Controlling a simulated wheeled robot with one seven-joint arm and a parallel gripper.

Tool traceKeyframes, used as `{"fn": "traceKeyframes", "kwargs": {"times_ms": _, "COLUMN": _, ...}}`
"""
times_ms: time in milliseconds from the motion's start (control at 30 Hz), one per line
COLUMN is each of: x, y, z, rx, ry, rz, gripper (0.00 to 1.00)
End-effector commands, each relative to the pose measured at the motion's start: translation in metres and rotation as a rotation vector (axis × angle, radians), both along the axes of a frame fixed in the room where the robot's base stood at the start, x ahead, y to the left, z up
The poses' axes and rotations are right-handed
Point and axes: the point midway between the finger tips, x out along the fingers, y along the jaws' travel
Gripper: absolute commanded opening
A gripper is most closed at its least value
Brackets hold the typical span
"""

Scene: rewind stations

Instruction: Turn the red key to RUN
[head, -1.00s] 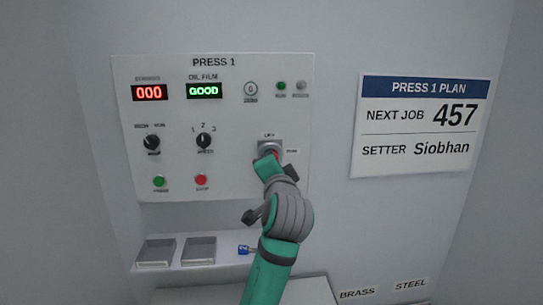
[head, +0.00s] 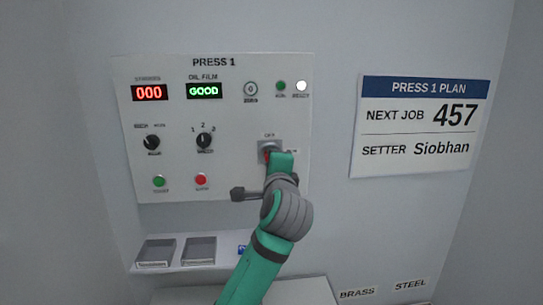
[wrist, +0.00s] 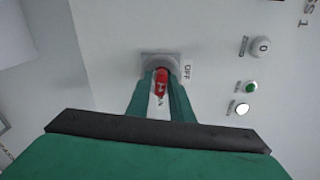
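The red key (wrist: 161,80) sits in the grey key switch (wrist: 159,57) on the PRESS 1 panel. In the head view the switch (head: 265,146) is at the panel's lower right, and only a bit of red (head: 267,157) shows beside my arm. My gripper (wrist: 161,85) is at the key, with one green finger on each side of it, seemingly closed on it. In the wrist view the OFF label is right of the switch. The RUN label is mostly hidden in the head view. The lamp at the panel's upper right (head: 301,86) is lit white.
The panel (head: 225,110) also holds a red 000 display (head: 150,92), a green GOOD display (head: 204,91), knobs and buttons. A shelf with two trays (head: 199,250) is below. A blue tag (head: 242,250) is partly behind my arm. A plan sign (head: 423,127) hangs right.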

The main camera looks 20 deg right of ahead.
Motion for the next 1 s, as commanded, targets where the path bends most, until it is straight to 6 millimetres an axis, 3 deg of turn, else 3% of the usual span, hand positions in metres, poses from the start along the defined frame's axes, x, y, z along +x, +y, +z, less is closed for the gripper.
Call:
{"fn": "traceKeyframes", "kwargs": {"times_ms": 467, "x": -0.008, "y": 0.002, "z": 0.001, "rx": -0.006, "ry": -0.001, "rz": -0.001, "gripper": 0.34}}
{"fn": "traceKeyframes", "kwargs": {"times_ms": 1000, "x": -0.092, "y": 0.031, "z": 0.001, "rx": -0.005, "ry": -0.001, "rz": -0.001, "gripper": 0.34}}
